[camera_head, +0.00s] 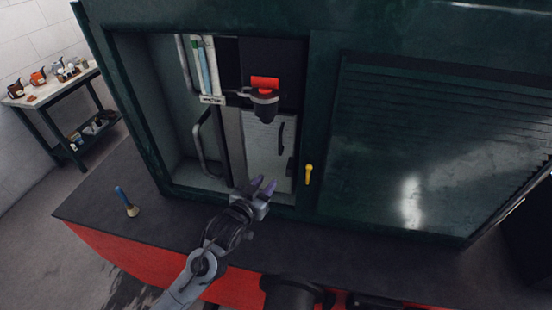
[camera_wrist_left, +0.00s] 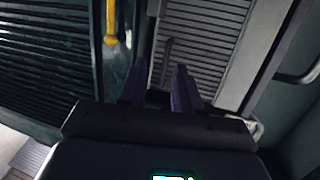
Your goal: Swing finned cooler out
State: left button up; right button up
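The finned cooler (camera_head: 262,150) appears to be the pale grey ribbed panel standing upright in the open bay of the green housing. A dark upright handle (camera_head: 281,137) is on its right part. In the left wrist view the ribbed panel (camera_wrist_left: 208,45) fills the upper middle, with the handle (camera_wrist_left: 167,60) just beyond the fingers. My left gripper (camera_head: 263,185) is in front of the panel's lower part, fingers towards it. The wrist view shows its two purple fingers (camera_wrist_left: 158,88) apart with nothing between them. My right gripper is not visible.
A yellow lever (camera_head: 308,174) is on the frame right of the bay. A blue-handled brush (camera_head: 127,203) lies on the dark deck (camera_head: 95,205). The louvred cover (camera_head: 430,150) is right.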

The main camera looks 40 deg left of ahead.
pick_arm(q)
jog(key=t+y+b, duration=0.1)
jog(key=t+b, duration=0.1)
jog(key=b, duration=0.1)
send_near(280, 139)
jog(key=shift+n, duration=0.4)
jog(key=p+x, duration=0.2)
jog(key=x, duration=0.7)
jog(key=shift+w+r, duration=0.1)
jog(key=shift+w, duration=0.05)
jog(key=shift+w+a+p, duration=0.3)
jog(key=shift+w+p, duration=0.05)
jog(key=shift+w, duration=0.3)
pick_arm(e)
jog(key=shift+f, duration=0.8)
pick_arm(q)
grip_shut()
